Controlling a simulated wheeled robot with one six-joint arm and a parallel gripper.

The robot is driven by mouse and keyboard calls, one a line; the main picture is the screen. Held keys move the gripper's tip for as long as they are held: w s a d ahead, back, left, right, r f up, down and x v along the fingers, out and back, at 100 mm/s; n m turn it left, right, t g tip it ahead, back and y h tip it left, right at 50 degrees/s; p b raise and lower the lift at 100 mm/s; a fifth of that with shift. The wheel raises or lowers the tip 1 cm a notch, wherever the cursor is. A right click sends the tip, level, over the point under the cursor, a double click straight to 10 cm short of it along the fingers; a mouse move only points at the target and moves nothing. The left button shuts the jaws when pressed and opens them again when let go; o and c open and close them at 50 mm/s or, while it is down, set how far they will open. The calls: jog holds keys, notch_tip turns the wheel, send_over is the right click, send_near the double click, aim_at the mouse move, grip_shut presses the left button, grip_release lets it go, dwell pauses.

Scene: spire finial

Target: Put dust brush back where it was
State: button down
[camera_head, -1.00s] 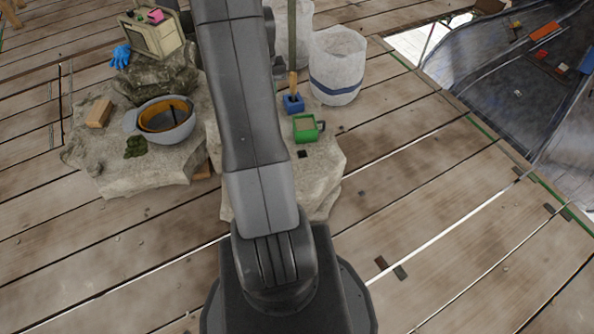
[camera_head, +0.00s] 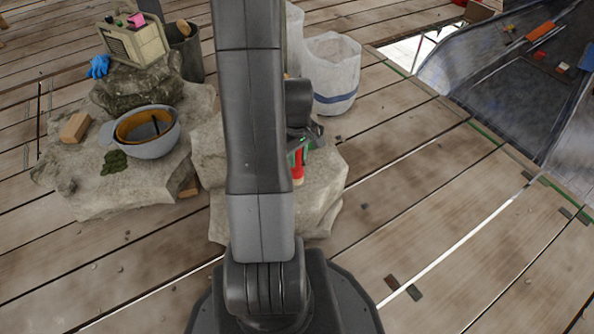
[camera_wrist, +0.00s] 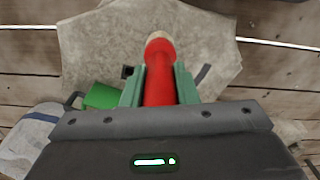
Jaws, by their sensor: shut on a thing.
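My gripper (camera_wrist: 160,88) is shut on a red, round-handled tool with a pale tan end, which appears to be the dust brush (camera_wrist: 158,80). No bristles show, so I cannot be sure. In the head view the red handle (camera_head: 298,173) hangs below my gripper (camera_head: 299,152), in front of the right stone block (camera_head: 315,195). I cannot tell whether it touches the stone. A small dark square hole (camera_wrist: 128,72) shows in the stone, left of the handle in the wrist view.
A white bag with a blue stripe (camera_head: 333,78) stands behind the right stone. The plank floor (camera_head: 430,190) to the right is mostly clear.

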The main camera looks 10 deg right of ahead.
aim_at(297, 165)
jog(key=shift+f+b, duration=0.8)
jog(key=shift+f, duration=1.15)
jog(key=shift+f, duration=0.15)
jog(key=c, duration=1.1)
grip_release()
jog(key=shift+c, duration=0.2)
notch_tip(297, 165, up, 12)
jog(key=p, duration=0.4)
jog(key=shift+r+p, duration=0.2)
jog(key=shift+p, duration=0.15)
jog(key=shift+f, duration=0.1)
